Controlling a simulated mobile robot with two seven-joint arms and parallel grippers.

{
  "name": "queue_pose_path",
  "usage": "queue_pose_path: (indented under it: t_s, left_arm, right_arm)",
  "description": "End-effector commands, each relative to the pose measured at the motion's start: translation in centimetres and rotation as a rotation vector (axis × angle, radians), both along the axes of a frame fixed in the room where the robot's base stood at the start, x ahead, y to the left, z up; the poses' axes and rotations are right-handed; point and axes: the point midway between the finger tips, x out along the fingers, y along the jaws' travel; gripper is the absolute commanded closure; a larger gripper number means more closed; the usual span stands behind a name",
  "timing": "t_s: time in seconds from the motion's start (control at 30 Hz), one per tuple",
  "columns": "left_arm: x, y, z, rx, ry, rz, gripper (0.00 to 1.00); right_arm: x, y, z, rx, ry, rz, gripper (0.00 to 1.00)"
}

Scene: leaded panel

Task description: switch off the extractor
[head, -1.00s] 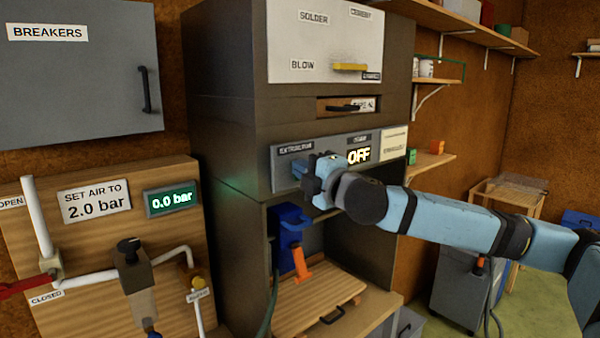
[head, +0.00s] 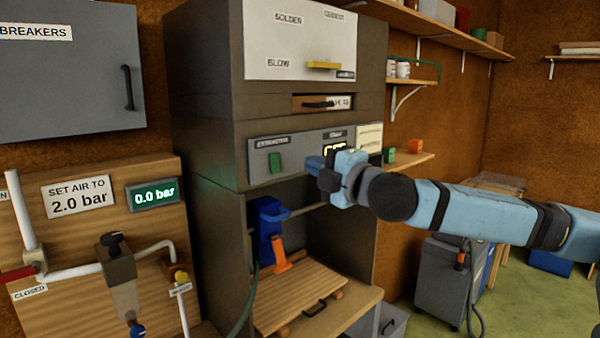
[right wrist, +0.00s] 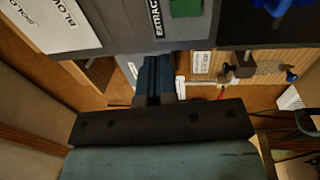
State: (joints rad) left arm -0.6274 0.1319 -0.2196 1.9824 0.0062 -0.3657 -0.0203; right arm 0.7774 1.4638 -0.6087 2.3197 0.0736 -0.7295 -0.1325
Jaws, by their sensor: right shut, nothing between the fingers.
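The extractor panel (head: 262,172) is a grey strip on the dark cabinet, with a label reading roughly EXTRACTOR. Its green switch (head: 275,162) is uncovered in the head view and also shows at the top edge of the right wrist view (right wrist: 186,7). A small lit display (head: 335,148) on the panel is mostly hidden behind my right gripper, so I cannot read it. My right gripper (head: 312,165) is shut and empty, to the right of the switch and apart from it. Its blue fingers show in the right wrist view (right wrist: 155,75). My left gripper is not in view.
Above the panel are a drawer (head: 300,103) and a white door (head: 262,45) with a yellow handle. The air board (head: 90,235) stands left; shelves are right.

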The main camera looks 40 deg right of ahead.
Motion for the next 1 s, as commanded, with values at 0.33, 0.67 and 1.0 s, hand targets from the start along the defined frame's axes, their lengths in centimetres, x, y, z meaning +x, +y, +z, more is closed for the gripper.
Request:
queue_pose_path:
  t_s: [0.33,0.67,1.0]
  left_arm:
    - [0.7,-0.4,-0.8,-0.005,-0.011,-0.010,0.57]
    - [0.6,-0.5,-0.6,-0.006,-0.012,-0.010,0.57]
    - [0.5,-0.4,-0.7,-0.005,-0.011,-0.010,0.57]
  right_arm:
    - [-2.9,-0.2,0.4,-0.001,0.000,0.001,1.00]
    - [-3.0,-0.2,0.4,0.001,0.000,0.001,1.00]
    - [-2.7,0.0,-0.1,0.009,0.008,0.009,1.00]
